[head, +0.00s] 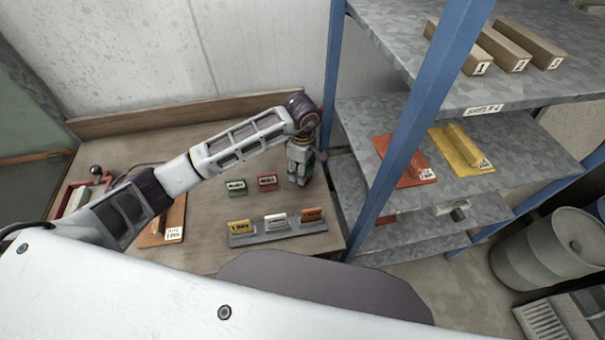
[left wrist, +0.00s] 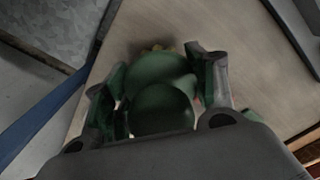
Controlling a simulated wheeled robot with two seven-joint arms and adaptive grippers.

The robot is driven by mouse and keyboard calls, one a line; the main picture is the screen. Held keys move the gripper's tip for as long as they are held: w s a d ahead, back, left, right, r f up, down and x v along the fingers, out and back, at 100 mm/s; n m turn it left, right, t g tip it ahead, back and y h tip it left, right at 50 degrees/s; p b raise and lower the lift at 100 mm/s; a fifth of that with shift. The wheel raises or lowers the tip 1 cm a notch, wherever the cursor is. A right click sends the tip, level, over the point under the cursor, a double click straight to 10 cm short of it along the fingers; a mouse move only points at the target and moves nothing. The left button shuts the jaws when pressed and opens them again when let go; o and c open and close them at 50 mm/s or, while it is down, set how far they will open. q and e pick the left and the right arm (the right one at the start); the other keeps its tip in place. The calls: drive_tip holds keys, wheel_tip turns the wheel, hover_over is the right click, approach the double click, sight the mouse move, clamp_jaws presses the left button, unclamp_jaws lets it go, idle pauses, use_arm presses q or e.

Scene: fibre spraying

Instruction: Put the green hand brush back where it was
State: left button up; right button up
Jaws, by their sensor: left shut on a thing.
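My left gripper (head: 299,178) points down over the right rear part of the wooden table, close to the blue shelf post. It is shut on the green hand brush (left wrist: 160,108). In the left wrist view the brush's rounded green body sits between the two fingers, with a little of its yellowish bristles (left wrist: 158,47) showing beyond. In the head view the gripper hides most of the brush. I cannot tell whether the bristles touch the table. My right gripper is not in view.
Green (head: 235,185) and red (head: 267,181) labelled blocks stand left of the gripper. A grey holder (head: 258,239) with yellow, white and orange cards is in front. The blue-posted shelf (head: 505,138) holds a red float (head: 405,168) and a yellow one (head: 462,150).

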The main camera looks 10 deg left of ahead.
use_arm(q)
drive_tip(key=shift+f+p, duration=0.3)
drive_tip(key=shift+f, duration=1.15)
drive_tip(key=shift+f, duration=0.2)
drive_tip(key=o, duration=1.4)
drive_tip(key=shift+o, duration=0.2)
drive_tip(key=shift+r, duration=0.1)
drive_tip(key=shift+r, duration=0.15)
drive_tip(key=shift+r+b, duration=1.3)
drive_tip(key=shift+r, duration=4.6)
